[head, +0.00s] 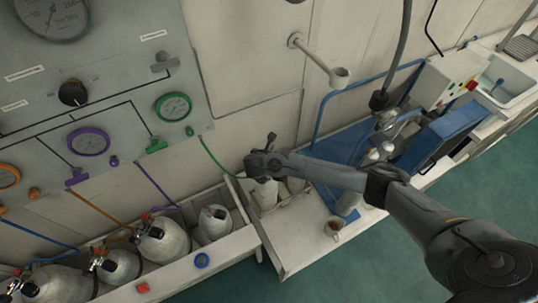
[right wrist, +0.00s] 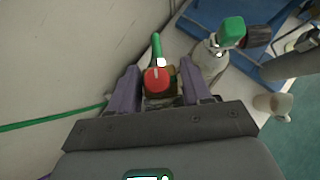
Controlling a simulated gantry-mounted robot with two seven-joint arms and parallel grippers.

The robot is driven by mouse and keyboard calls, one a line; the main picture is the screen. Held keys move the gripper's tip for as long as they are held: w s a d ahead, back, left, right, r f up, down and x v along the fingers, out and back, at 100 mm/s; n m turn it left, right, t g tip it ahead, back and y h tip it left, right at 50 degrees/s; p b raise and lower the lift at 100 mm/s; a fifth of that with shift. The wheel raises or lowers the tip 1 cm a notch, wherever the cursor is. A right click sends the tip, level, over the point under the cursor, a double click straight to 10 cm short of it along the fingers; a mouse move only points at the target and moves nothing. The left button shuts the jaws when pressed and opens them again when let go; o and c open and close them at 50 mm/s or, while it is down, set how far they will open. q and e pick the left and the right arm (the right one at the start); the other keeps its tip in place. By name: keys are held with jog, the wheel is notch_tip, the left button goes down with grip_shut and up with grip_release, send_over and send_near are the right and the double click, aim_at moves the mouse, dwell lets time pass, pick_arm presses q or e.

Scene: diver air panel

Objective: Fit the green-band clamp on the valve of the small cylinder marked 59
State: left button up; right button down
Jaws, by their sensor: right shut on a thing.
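My right gripper (head: 262,164) is over the small cylinders beside the long trough. In the right wrist view its two fingers (right wrist: 160,92) are shut on a clamp (right wrist: 157,80) with a red knob and a green part above it. A green hose (right wrist: 60,119) runs off to the left there; in the head view the green hose (head: 213,157) comes down from the panel to the gripper. One small cylinder (head: 265,195) stands under the gripper, partly hidden. Another cylinder (right wrist: 207,62) with a green-topped valve (right wrist: 232,30) stands to the right. I cannot read any cylinder number. My left gripper is out of view.
The gauge panel (head: 110,75) is at left, with larger cylinders (head: 160,240) in the trough below. A cup (head: 333,228) stands right of the cylinders, near a blue frame (head: 335,95).

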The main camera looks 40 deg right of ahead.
jog(key=shift+f, duration=0.2)
jog(key=shift+f+b, duration=0.35)
jog(key=shift+b, duration=0.05)
jog(key=shift+f, duration=0.2)
dwell(0.4)
jog(key=shift+f+b, duration=0.3)
jog(key=shift+f, duration=0.2)
dwell(0.4)
jog(key=shift+f, duration=0.2)
dwell(0.4)
dwell(0.7)
